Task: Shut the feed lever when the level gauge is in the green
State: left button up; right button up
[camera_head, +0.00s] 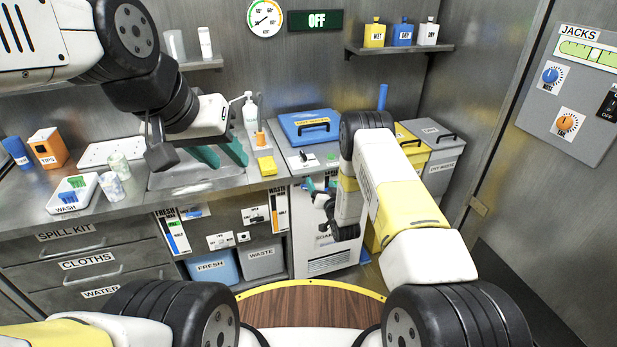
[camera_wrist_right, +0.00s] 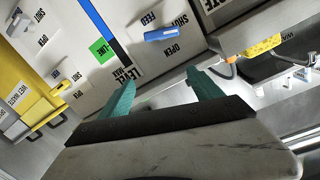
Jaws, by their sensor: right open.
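In the right wrist view, where labels appear turned over, the level gauge (camera_wrist_right: 119,57) is a strip on a white panel. Its blue column ends close to the edge of a green patch (camera_wrist_right: 102,51); I cannot tell whether it is inside the green. The feed lever (camera_wrist_right: 167,33) is a blue handle between SHUT and OPEN labels; its setting is unclear. My right gripper (camera_wrist_right: 160,88) is open and empty, its teal fingers apart just short of the lever. In the head view my right arm hides the gauge. My left gripper (camera_head: 220,154) is open above the sink counter.
Another lever (camera_wrist_right: 62,87) with SHUT and OPEN labels is on the same panel. The yellow wet-waste bin (camera_wrist_right: 20,95) stands beside it. A yellow sponge (camera_head: 266,165) lies on the counter near my left gripper.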

jog(key=s+a+f+y, duration=0.1)
jog(key=s+a+f, duration=0.15)
jog(key=f, duration=0.25)
jog(key=x, duration=0.7)
jog(key=shift+d, duration=0.2)
jog(key=c, duration=1.4)
jog(key=n, duration=0.4)
jog(key=shift+r+n, duration=0.1)
jog(key=shift+n, duration=0.2)
jog(key=o, duration=1.4)
